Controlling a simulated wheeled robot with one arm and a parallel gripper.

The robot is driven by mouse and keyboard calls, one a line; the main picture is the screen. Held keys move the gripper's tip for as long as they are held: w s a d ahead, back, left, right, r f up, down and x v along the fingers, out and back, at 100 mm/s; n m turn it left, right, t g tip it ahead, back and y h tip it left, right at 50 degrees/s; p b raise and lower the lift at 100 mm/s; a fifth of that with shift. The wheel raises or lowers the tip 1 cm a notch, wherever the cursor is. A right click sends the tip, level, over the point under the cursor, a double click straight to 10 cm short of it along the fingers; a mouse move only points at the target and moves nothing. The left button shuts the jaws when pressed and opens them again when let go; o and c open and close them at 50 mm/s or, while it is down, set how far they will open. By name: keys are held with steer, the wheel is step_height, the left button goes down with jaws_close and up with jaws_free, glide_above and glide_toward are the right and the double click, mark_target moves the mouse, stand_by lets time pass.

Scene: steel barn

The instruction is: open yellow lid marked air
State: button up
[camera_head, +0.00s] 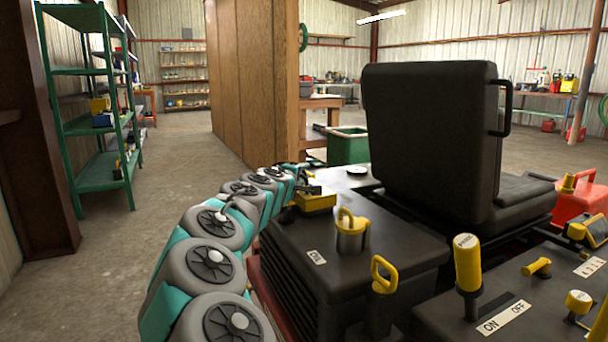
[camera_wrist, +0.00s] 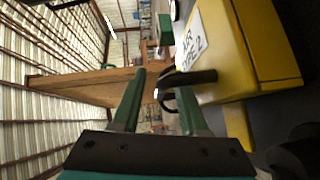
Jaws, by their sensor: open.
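The yellow lid (camera_wrist: 258,45) fills the right of the wrist view, with a white label reading AIR and a second line that looks like TYPE 2. In the head view it is a small yellow block (camera_head: 315,203) on the black machine top. A black handle (camera_wrist: 190,85) sticks out from its side toward my gripper (camera_wrist: 163,85). My green fingers are apart. The handle crosses the right finger and its end reaches the gap between the fingertips; I cannot tell whether it touches. In the head view my gripper (camera_head: 304,187) is small, beside the lid and partly hidden by my arm.
The machine also carries a yellow-handled cup (camera_head: 351,232), a yellow loop handle (camera_head: 384,275) and a yellow knobbed lever (camera_head: 467,265). A black seat (camera_head: 430,140) stands behind. A wooden partition (camera_head: 250,80) and green shelves (camera_head: 95,110) are further back, with open floor between.

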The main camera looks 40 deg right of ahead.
steer(key=shift+x, duration=0.9)
steer(key=shift+c, duration=0.4)
jaws_close()
stand_by(0.5)
